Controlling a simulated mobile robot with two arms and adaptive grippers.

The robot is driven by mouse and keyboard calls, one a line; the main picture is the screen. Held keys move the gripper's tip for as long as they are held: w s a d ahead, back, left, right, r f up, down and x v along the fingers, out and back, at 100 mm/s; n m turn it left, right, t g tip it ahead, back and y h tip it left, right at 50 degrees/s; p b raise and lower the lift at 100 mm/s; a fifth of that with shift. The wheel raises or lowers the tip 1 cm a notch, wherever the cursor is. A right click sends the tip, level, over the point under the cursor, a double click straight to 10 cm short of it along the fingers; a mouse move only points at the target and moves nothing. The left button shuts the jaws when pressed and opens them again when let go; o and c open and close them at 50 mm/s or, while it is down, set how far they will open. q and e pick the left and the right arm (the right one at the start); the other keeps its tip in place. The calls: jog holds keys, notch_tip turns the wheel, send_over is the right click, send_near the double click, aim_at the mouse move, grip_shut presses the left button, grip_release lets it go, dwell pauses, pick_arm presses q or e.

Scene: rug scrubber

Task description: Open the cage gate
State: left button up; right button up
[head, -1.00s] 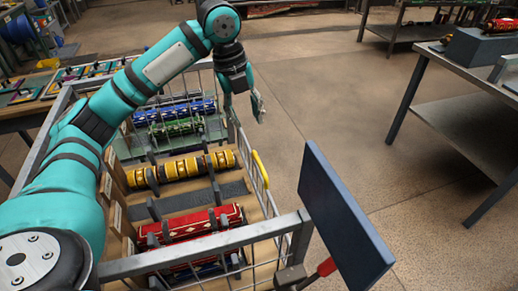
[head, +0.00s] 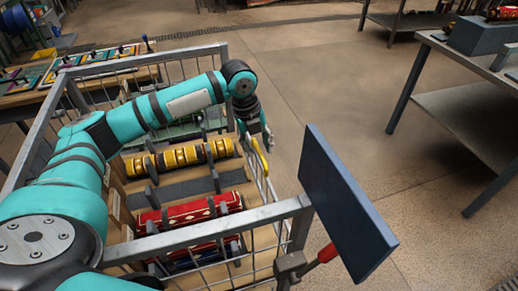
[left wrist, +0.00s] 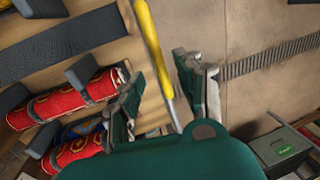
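The wire cage (head: 150,245) stands in front of me with a grey metal frame. Its right side is a wire panel, apparently the gate (head: 277,205), with a yellow handle (head: 260,158). The handle also shows in the left wrist view (left wrist: 152,45). My left gripper (head: 258,138) is by the handle's upper end at the cage's right side. In the left wrist view my left gripper (left wrist: 156,76) has its fingers apart, with the yellow handle running between them; I cannot tell whether they touch it. My right gripper is not in view.
Inside the cage lie a yellow roll (head: 180,158) and red rolls (head: 190,212). A dark blue panel (head: 345,200) and a red handle (head: 327,253) stand at the cage's near right corner. A metal table (head: 475,110) is further right, with clear floor between.

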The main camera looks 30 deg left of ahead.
pick_arm(q)
jog(key=shift+w+d+f, duration=0.1)
jog(key=shift+w+f, duration=0.1)
jog(key=shift+f, duration=0.8)
grip_shut()
